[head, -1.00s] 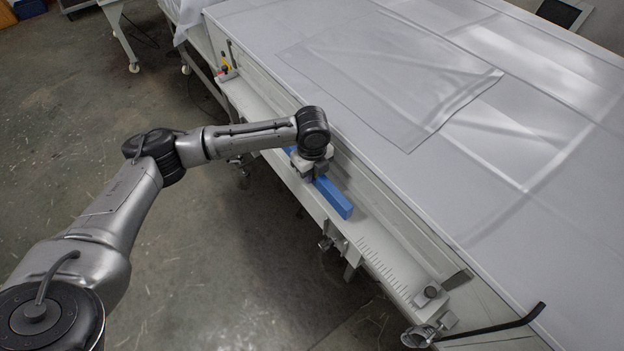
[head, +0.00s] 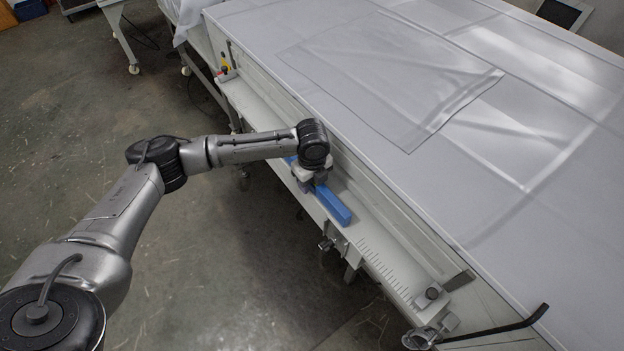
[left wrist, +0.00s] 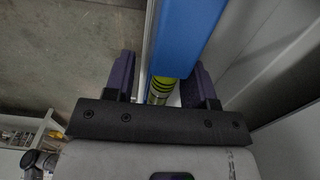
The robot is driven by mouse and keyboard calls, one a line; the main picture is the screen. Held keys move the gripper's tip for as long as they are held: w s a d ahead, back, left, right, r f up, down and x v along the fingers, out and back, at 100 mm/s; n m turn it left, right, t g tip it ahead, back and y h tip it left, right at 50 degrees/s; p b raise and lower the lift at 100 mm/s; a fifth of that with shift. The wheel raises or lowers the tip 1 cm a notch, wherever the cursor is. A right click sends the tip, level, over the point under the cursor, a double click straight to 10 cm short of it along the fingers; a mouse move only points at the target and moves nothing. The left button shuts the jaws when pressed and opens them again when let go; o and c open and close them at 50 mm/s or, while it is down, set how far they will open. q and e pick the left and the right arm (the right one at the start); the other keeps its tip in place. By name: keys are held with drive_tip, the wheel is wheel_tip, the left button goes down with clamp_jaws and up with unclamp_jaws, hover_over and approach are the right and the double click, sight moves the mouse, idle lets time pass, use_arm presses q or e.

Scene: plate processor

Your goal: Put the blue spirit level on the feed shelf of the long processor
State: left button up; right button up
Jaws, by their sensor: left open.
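The blue spirit level (head: 333,207) lies lengthwise along the feed shelf (head: 390,262), the narrow ledge on the long processor's near side. My left gripper (head: 309,186) is directly over the level, hiding its middle; a bit of blue shows beyond it. In the left wrist view the level (left wrist: 187,38) runs between the open fingers of the gripper (left wrist: 160,80), closer to the right finger, with a gap on the left. A yellow-green banded part of it (left wrist: 163,88) shows near the palm. My right gripper is out of view.
The processor's broad grey top (head: 520,150) rises beside the shelf, with a clear sheet (head: 390,75) on it. A scale and a clamp block (head: 431,294) occupy the shelf's near end. A black bent rod (head: 500,326) sticks out there. Small tools (head: 226,70) stand at the far end.

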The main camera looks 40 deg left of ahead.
use_arm(q)
drive_tip(key=shift+r, duration=0.35)
wheel_tip(320, 180, up, 12)
drive_tip(key=p, duration=0.2)
drive_tip(key=shift+f+p, duration=0.2)
drive_tip(key=shift+p, duration=0.15)
idle(0.4)
